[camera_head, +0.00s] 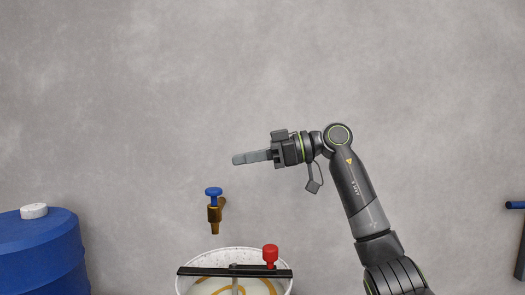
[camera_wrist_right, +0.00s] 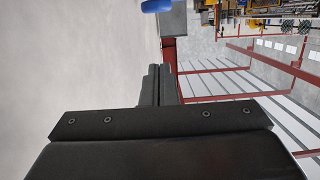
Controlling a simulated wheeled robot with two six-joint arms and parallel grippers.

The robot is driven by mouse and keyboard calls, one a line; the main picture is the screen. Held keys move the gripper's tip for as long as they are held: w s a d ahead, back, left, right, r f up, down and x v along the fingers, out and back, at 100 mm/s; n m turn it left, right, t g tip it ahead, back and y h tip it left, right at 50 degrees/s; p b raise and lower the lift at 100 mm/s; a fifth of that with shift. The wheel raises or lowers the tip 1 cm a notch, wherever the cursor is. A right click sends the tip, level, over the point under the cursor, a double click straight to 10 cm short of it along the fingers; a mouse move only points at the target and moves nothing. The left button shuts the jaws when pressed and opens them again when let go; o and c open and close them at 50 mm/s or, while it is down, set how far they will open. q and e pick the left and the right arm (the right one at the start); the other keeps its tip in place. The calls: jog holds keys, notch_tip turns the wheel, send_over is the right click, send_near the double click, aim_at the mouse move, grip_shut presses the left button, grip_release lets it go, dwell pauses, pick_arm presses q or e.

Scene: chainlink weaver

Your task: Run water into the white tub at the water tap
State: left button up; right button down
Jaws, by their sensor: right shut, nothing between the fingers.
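The water tap (camera_head: 213,215) is brass with a blue handle (camera_head: 213,192) and sticks out from the grey wall. The white tub (camera_head: 236,251) stands below it at the bottom of the head view, cut off by the frame edge. I cannot tell whether there is water in the tub, and no stream shows under the spout. My right gripper (camera_head: 237,159) is shut and empty, above and slightly right of the tap, apart from it, its fingers pointing left. Its closed fingers (camera_wrist_right: 159,72) show in the right wrist view, with a blue piece (camera_wrist_right: 156,5) at the top edge. My left gripper is out of view.
A black bar (camera_head: 205,271) with a red knob (camera_head: 270,255) lies across the tub's top, and a yellowish curved band (camera_head: 258,282) shows inside. A blue barrel (camera_head: 40,245) with a white cap stands at left. A blue-handled item (camera_head: 515,205) shows at the right edge.

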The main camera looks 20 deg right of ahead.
aim_at(214, 197)
jog(key=w+a+f+p, duration=0.1)
jog(key=a+f+p, duration=0.1)
jog(key=a+f, duration=0.2)
jog(key=shift+w+f+p, duration=0.3)
jog(key=shift+f+p, duration=0.05)
jog(key=shift+f, duration=0.05)
jog(key=shift+f, duration=0.1)
jog(key=shift+f, duration=0.95)
dwell(0.3)
